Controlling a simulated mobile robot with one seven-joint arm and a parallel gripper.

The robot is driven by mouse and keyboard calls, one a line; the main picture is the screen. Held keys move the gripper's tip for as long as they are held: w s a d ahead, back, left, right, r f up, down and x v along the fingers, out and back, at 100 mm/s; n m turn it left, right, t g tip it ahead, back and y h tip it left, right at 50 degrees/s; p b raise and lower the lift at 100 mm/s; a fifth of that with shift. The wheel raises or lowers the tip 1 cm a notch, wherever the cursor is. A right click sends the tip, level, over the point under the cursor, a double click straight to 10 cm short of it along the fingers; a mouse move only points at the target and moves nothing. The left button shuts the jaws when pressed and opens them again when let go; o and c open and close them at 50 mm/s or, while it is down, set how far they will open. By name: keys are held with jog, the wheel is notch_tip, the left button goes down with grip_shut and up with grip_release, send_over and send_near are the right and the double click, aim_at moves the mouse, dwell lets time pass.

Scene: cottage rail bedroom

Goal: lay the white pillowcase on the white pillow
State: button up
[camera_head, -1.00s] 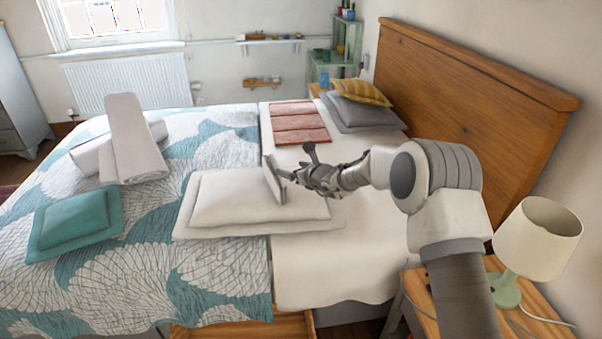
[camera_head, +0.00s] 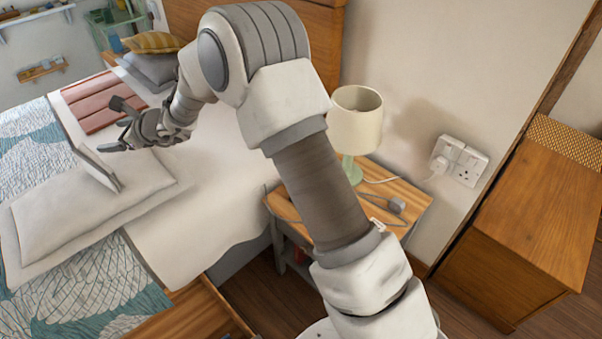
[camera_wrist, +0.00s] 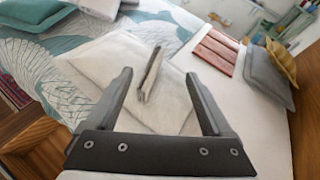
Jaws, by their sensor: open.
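The white pillow (camera_head: 75,215) lies flat on the bed, with a wide flat border; it also shows in the wrist view (camera_wrist: 105,65). A thin, stiff-looking whitish slab, which looks like the folded white pillowcase (camera_head: 98,168), stands steeply tilted on edge over the pillow. Its lower edge seems to touch the pillow. My gripper (camera_head: 118,128) is open just beside it. In the wrist view the pillowcase (camera_wrist: 150,76) shows edge-on between the spread fingers (camera_wrist: 160,82), with a gap to each. Whether it leans on any part of my gripper cannot be told.
Folded reddish cloth (camera_head: 92,101) lies on the bed beyond the pillow. Grey and yellow cushions (camera_head: 152,42) are by the headboard. A lamp (camera_head: 355,120) stands on the bedside table (camera_head: 400,185). An open wooden drawer (camera_head: 195,312) juts out below the bed.

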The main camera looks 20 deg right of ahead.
jog(key=s+d+r+n+g+h, duration=0.1)
jog(key=s+d+r+n+g, duration=0.2)
jog(key=s+d+r+n, duration=1.05)
jog(key=s+d+f+n+h, duration=0.1)
jog(key=s+d+n+h, duration=0.8)
jog(key=s+d, duration=1.5)
jog(key=shift+s+d+f+h, duration=0.15)
jog(key=shift+d+f+h, duration=0.35)
jog(key=shift+d, duration=0.4)
jog(key=shift+r, duration=0.2)
notch_tip(320, 180, up, 3)
jog(key=p, duration=0.3)
jog(key=shift+a+f, duration=0.1)
jog(key=shift+f, duration=0.1)
jog(key=c, duration=0.6)
jog(key=shift+o, duration=0.2)
jog(key=shift+a+n, duration=0.15)
jog(key=shift+n, duration=0.1)
